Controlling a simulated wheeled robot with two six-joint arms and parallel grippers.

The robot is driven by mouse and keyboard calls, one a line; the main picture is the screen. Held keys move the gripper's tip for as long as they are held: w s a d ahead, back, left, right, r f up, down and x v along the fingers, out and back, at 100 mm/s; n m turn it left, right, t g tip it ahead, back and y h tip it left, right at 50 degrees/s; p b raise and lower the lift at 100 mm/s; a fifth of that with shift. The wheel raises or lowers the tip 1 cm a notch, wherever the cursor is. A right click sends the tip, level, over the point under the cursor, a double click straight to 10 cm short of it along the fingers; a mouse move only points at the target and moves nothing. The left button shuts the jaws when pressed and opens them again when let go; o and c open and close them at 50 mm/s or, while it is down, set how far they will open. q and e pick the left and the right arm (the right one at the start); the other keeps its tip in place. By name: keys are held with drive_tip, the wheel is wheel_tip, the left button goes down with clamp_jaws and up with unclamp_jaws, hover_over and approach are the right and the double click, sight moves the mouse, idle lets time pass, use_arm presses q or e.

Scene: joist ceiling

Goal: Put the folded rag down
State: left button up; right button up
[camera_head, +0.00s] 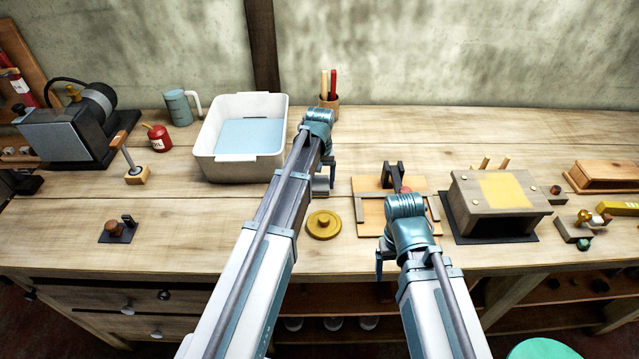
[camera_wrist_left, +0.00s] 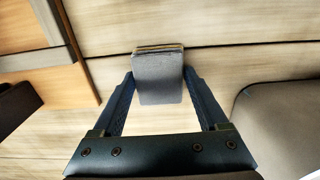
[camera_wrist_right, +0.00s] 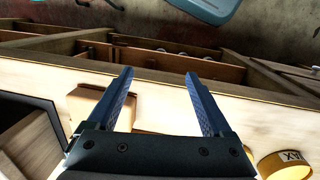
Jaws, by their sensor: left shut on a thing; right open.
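The folded rag (camera_wrist_left: 160,82) is a small dark grey pad with layered brownish edges. In the left wrist view my left gripper (camera_wrist_left: 160,90) is shut on it, with one finger on each side. The bench planks lie beyond it, and I cannot tell whether the rag touches them. In the head view my left gripper (camera_head: 324,186) is over the middle of the bench, largely hidden by its own arm. My right gripper (camera_wrist_right: 158,82) is open and empty, with its fingers apart. In the head view it (camera_head: 382,264) is near the bench's front edge.
A wooden board with a fixture (camera_head: 370,212) and a grey box (camera_head: 495,212) stand to the right.

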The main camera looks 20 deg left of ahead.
sight(319, 183)
use_arm(q)
drive_tip(key=shift+f, duration=0.1)
drive_tip(key=o, duration=1.1)
wheel_tip(319, 183, up, 12)
drive_tip(key=p, duration=1.2)
wheel_tip(319, 183, down, 12)
drive_tip(key=b, duration=1.2)
